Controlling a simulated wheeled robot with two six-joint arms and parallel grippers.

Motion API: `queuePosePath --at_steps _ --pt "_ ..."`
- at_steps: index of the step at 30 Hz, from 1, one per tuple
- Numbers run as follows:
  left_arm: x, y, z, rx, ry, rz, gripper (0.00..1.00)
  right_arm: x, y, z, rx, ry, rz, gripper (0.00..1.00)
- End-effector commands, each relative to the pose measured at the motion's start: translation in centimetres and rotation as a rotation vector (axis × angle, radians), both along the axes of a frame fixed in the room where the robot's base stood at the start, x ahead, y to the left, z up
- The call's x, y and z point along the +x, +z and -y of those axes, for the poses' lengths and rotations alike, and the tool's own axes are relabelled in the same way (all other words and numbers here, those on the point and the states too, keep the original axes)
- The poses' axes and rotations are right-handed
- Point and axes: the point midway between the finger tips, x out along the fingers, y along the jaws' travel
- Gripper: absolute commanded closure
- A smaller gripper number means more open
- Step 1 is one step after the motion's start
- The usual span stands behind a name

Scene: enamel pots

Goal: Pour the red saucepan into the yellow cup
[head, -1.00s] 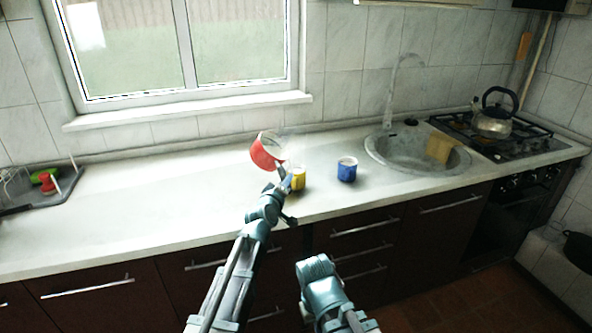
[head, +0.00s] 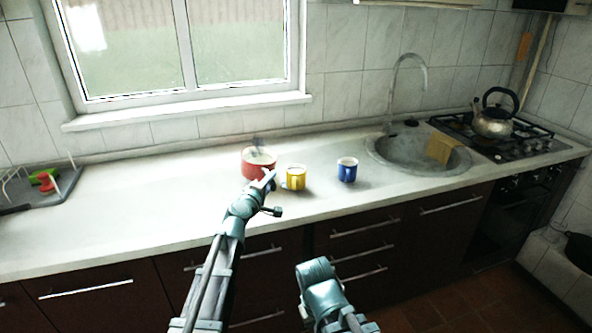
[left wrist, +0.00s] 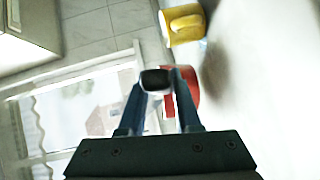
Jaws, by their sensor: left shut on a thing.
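The red saucepan (head: 257,165) is upright at the counter in the head view, left of the yellow cup (head: 295,178). I cannot tell whether its base touches the counter. My left gripper (head: 268,181) is shut on its handle, whose dark end shows between the fingers in the left wrist view (left wrist: 156,80). Part of the red pan (left wrist: 193,88) shows behind the fingers. The yellow cup stands upright and also shows in the left wrist view (left wrist: 182,24). What is inside the cup is too small to tell. My right gripper is not visible; only part of its arm shows.
A blue cup (head: 347,170) stands right of the yellow cup. Farther right are the sink (head: 385,160) and a kettle (head: 494,122) on the stove. A dark tray (head: 42,194) with a red and a green item lies at far left. The counter left of the saucepan is clear.

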Motion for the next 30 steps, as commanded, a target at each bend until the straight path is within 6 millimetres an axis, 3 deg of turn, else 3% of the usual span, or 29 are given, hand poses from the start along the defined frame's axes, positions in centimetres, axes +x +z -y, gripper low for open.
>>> queuePosePath --at_steps 7,17,30 --pt "0.4 0.3 -1.6 -0.145 0.002 -0.032 1.0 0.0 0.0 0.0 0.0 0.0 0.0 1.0" --pt "0.4 0.8 -1.9 -0.179 0.001 -0.038 1.0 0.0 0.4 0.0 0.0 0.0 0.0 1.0" --pt "0.4 5.6 -1.9 -0.177 0.001 -0.038 1.0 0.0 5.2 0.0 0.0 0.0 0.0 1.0"
